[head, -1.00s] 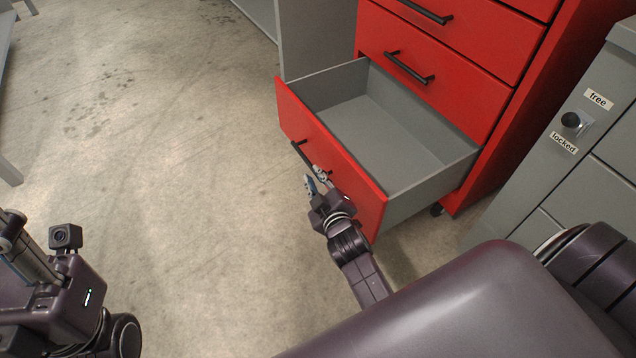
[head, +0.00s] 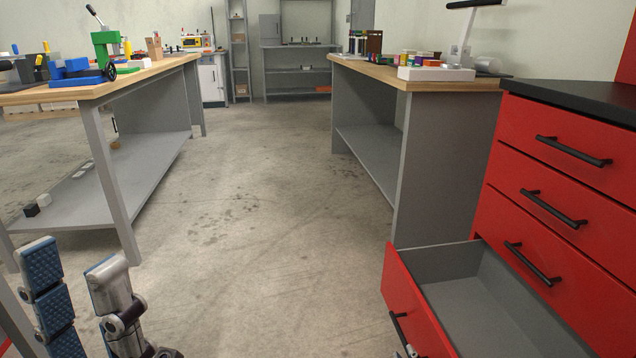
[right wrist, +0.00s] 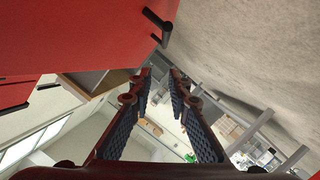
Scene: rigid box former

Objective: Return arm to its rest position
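My left gripper (head: 72,262) is at the lower left of the head view, with its blue-padded fingers spread and nothing between them. My right gripper (right wrist: 161,76) shows in the right wrist view with its two dark padded fingers apart and empty. In the head view, only a small bit of it may show at the bottom edge, by the handle of the open drawer. The open drawer (head: 478,300) of the red cabinet (head: 560,205) stands pulled out and looks empty. A black handle (right wrist: 158,24) on a red front is beyond the right fingertips, apart from them.
A workbench (head: 150,72) with tools and coloured parts stands at the left. Another workbench (head: 400,150) with small items stands behind the cabinet. Grey shelving (head: 300,60) is at the back. The concrete floor (head: 240,210) between the benches is clear.

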